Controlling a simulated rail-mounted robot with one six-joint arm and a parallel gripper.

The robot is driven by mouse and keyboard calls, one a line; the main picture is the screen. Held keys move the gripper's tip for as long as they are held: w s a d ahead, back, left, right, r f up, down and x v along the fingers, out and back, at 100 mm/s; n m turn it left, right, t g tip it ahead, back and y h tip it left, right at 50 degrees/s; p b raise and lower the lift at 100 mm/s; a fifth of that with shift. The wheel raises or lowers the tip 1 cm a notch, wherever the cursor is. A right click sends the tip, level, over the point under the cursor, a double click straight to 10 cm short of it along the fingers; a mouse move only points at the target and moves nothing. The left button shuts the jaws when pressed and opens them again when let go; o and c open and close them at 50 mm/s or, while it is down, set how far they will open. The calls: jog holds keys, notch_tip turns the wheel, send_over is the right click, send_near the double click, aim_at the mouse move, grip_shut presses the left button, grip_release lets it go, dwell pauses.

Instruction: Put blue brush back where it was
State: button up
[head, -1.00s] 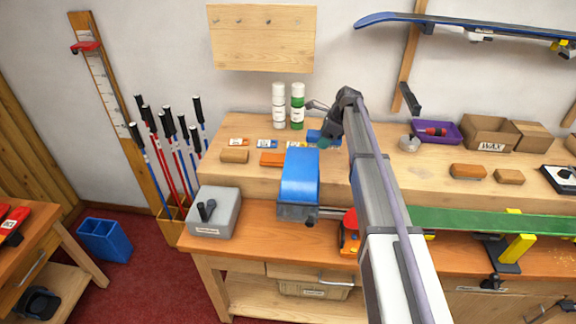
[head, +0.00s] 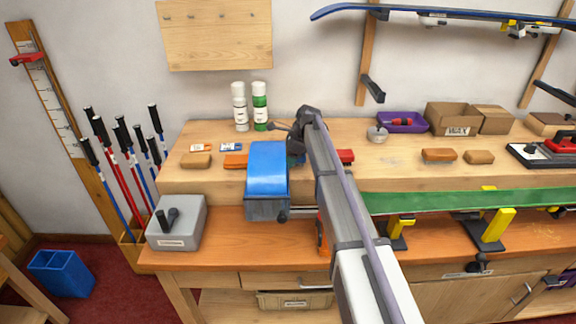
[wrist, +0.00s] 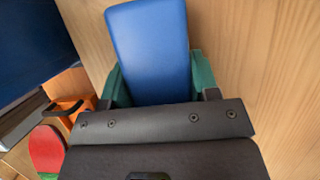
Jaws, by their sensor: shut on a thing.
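My gripper (head: 296,152) is above the raised back part of the bench, behind a large blue block-shaped fixture. In the wrist view its green fingertips (wrist: 158,88) are shut on the blue brush (wrist: 150,45), one on each side. The brush shows as a smooth blue rounded block with bare wood beyond it. I cannot tell whether it touches the wood. In the head view the brush is mostly hidden by the fixture and my gripper. Two small label cards, one orange-marked (head: 201,147) and one blue-marked (head: 231,147), lie to the left.
The blue fixture (head: 268,172) stands close in front of my gripper. An orange block (head: 235,161) and a tan block (head: 196,161) lie left. White (head: 239,106) and green-white (head: 260,106) bottles stand behind. A red thing (head: 346,156) is right. Bare wood lies beyond it.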

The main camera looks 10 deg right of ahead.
jog(key=shift+r, duration=0.15)
jog(key=shift+f, duration=0.25)
jog(key=o, duration=0.8)
jog(key=shift+r, duration=0.1)
jog(key=shift+o, duration=0.2)
jog(key=p+v, duration=0.5)
jog(key=v, duration=0.1)
jog(key=p+v, duration=0.5)
jog(key=p, duration=0.1)
jog(key=shift+a+r, duration=0.1)
jog(key=shift+r, duration=0.35)
jog(key=shift+d+r, duration=0.25)
jog(key=shift+r, duration=0.05)
jog(key=shift+f, duration=0.1)
